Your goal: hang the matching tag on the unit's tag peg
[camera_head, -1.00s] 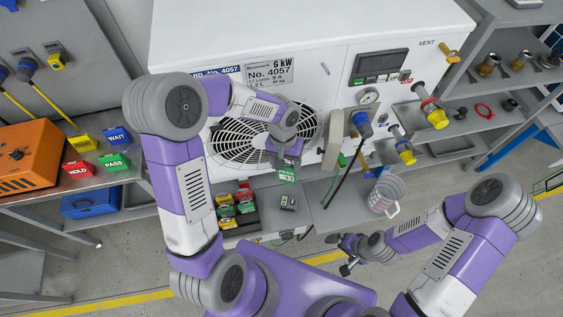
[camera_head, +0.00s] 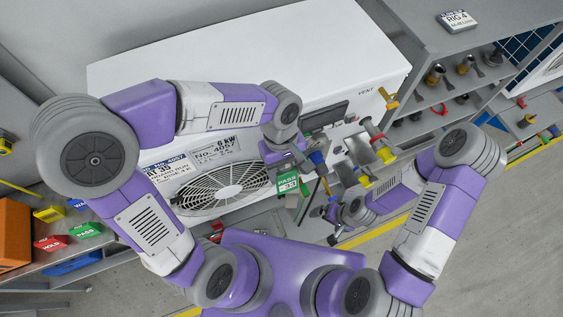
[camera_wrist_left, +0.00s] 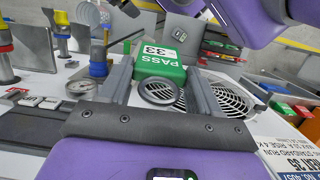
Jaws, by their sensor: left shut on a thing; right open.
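A green PASS tag (camera_head: 288,184) marked 33 hangs from my left gripper (camera_head: 283,158), which is shut on it. In the left wrist view the tag (camera_wrist_left: 160,64) and its dark ring (camera_wrist_left: 158,92) sit between the fingers. The white unit (camera_head: 240,80) has a fan grille (camera_head: 225,188) and plates reading No. 4057. The tag is in front of the unit, right of the fan and near the control panel. I cannot make out the tag peg; my left arm covers part of the unit's front. My right gripper (camera_head: 328,213) is open and low, near the hoses.
Red HOLD (camera_head: 50,243), green PASS (camera_head: 86,230), yellow and blue blocks stand on the left bench beside an orange case (camera_head: 14,235). Yellow-handled valves (camera_head: 386,154) stick out at the unit's right. Grey shelves (camera_head: 440,70) with fittings stand further right.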

